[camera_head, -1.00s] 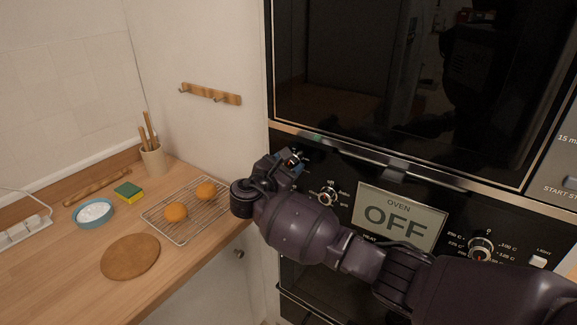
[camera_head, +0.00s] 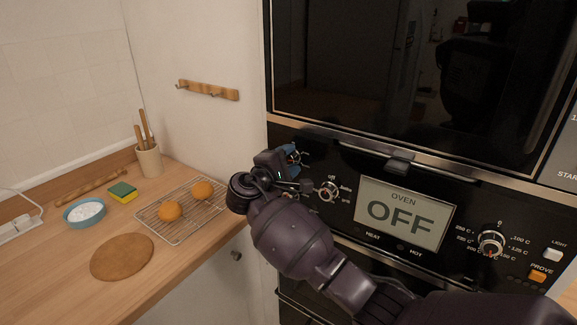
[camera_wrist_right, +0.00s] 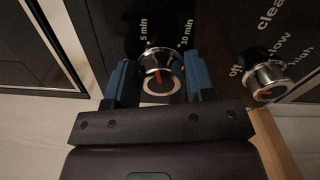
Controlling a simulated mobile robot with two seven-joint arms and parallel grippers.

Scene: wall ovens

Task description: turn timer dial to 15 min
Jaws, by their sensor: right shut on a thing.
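The timer dial (camera_wrist_right: 161,76) is a round chrome knob with a red mark, on the black oven panel. In the right wrist view, the printed labels "5 min" and "10 min" show just beyond it. My right gripper (camera_wrist_right: 159,72) has its two blue fingers on either side of the dial and is shut on it. In the head view, my right gripper (camera_head: 292,157) is at the left end of the panel and hides most of the dial. I cannot read the exact setting. My left gripper is not in view.
A second knob (camera_head: 328,191) sits close right of my gripper, beside the display (camera_head: 402,214) reading "OFF". A temperature knob (camera_head: 490,243) is farther right. The oven door handle (camera_head: 398,166) juts out above. A counter with a wire rack (camera_head: 150,222) is at the left.

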